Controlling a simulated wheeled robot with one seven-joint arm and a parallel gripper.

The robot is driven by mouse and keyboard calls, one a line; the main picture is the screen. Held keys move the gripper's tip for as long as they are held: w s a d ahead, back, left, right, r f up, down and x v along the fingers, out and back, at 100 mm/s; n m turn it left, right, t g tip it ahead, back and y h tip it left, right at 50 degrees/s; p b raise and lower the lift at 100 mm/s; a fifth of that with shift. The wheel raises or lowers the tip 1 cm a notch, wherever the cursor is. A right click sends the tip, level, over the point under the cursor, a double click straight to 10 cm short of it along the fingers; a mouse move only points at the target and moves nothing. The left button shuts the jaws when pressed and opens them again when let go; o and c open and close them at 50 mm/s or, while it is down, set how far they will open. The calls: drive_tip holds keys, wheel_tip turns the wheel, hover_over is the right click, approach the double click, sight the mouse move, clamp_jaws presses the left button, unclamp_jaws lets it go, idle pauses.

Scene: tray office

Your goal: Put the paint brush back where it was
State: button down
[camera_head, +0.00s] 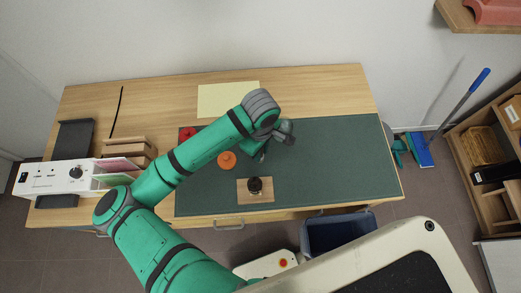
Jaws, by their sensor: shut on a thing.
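My gripper (262,155) is over the dark green mat (330,165) on the wooden desk, right of the orange round thing. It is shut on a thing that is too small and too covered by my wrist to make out. I cannot pick out the paint brush clearly anywhere in the head view. A dark round pot or holder (255,184) stands on a small wooden board (264,196) near the mat's front edge, just below my gripper in the picture.
An orange round thing (227,160) and a red thing (186,133) are left of my gripper. A yellow sheet (225,98) lies behind. A white box (55,177) and wooden tray (126,146) stand at the left. The mat's right side is clear.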

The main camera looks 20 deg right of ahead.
drive_tip(key=c, duration=1.6)
unclamp_jaws()
drive_tip(key=shift+o, duration=0.2)
wheel_tip(320, 180, up, 12)
drive_tip(key=shift+r, duration=0.1)
